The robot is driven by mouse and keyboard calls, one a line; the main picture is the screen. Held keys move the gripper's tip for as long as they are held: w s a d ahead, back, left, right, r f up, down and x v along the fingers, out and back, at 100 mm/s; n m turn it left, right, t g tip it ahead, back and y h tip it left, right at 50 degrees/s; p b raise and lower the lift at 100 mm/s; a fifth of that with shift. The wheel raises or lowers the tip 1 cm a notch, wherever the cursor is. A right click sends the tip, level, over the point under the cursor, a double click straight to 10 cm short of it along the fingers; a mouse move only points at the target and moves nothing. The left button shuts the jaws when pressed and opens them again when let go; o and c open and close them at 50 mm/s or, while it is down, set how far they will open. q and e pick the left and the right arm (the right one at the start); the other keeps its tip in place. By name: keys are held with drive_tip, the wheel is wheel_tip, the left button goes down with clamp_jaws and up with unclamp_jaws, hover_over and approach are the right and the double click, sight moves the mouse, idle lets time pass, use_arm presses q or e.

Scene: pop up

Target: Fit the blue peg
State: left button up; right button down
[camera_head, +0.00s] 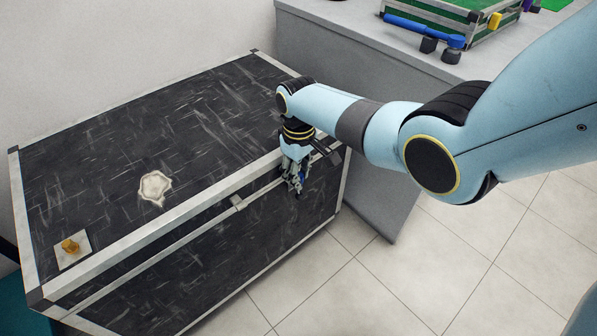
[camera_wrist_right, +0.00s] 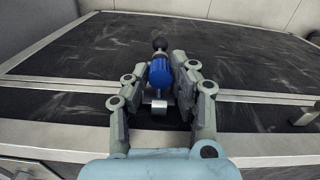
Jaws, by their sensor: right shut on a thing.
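My right gripper (camera_head: 295,185) hangs at the front upper edge of the black trunk (camera_head: 215,130), near its right end. It is shut on the blue peg (camera_wrist_right: 161,74), which sits between the two fingers in the wrist view. A black round knob shows beyond the peg, and a small silver metal piece shows just below it. In the head view the fingers hide most of the peg. From these frames I cannot tell whether the peg touches the trunk. My left gripper is not in view.
A grey table (camera_head: 345,50) at the back right bears a green case (camera_head: 445,22) with metal edges and a blue hammer-like thing (camera_head: 405,25). On the trunk lie a cream irregular piece (camera_head: 154,187) and a white pad with a yellow-brown lump (camera_head: 70,246). Tiled floor is clear in front.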

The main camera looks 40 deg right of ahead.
drive_tip(key=shift+f+b, duration=0.45)
drive_tip(key=shift+f, duration=0.25)
drive_tip(key=shift+f, duration=0.1)
drive_tip(key=c, duration=1)
unclamp_jaws()
wheel_tip(320, 180, up, 12)
